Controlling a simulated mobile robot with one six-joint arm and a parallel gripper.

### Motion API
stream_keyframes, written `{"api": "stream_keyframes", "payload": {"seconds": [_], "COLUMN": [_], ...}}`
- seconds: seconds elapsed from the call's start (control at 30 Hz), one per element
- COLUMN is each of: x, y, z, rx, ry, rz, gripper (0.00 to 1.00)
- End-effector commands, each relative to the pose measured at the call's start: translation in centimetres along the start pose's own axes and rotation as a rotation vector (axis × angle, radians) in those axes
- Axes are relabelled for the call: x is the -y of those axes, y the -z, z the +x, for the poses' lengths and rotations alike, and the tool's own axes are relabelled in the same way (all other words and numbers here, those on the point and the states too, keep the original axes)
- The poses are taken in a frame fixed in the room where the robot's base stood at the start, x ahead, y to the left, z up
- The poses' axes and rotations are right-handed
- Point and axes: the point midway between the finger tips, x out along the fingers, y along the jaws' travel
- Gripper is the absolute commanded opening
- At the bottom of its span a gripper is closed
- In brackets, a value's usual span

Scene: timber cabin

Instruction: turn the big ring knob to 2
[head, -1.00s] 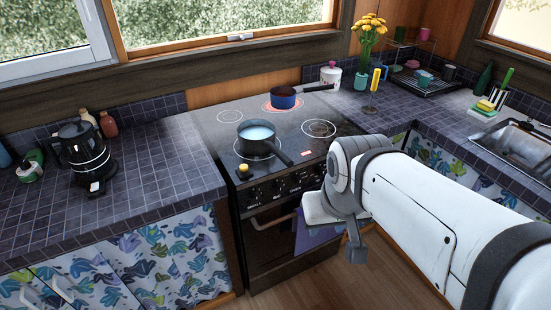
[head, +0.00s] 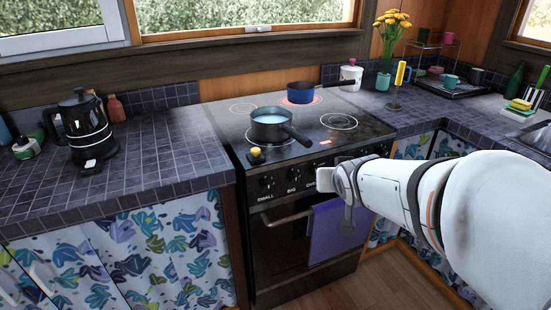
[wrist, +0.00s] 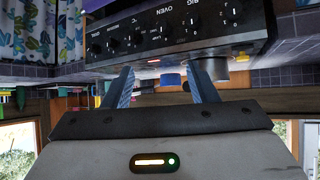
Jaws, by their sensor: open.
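The big ring knob (head: 293,174) is on the black front panel of the stove (head: 300,225), above the word BIG and right of the knob marked SMALL (head: 266,183). Its pointer is too small to read. My gripper (wrist: 163,82) is open and empty, its two blue-grey fingers apart in the wrist view, with the panel beyond them. In the head view my wrist stands in front of the panel, right of the big knob, and hides the knobs there; the fingertips cannot be made out. The wrist view shows the panel upside down.
A grey pot (head: 271,128) sits on the front left ring, its handle reaching toward the panel. A blue pan (head: 300,93) sits on a glowing back ring. A yellow-topped object (head: 256,153) stands on the front left edge. A purple towel (head: 340,232) hangs on the oven door.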

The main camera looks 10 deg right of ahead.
Motion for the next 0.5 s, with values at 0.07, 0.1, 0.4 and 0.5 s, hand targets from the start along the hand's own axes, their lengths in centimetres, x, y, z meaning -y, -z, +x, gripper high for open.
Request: {"api": "stream_keyframes", "payload": {"seconds": [0.07,0.1,0.4,0.5], "x": [0.1,0.3,2.0,2.7], "y": [-1.9,-2.1,-4.5,-5.4], "z": [4.1,5.5,14.6,16.6], "rx": [-0.078,-0.119,-0.405,-0.481], "ry": [0.017,0.038,0.209,0.279], "rz": [0.009,0.012,0.044,0.057], "gripper": [0.53,0.53,0.53,0.53]}}
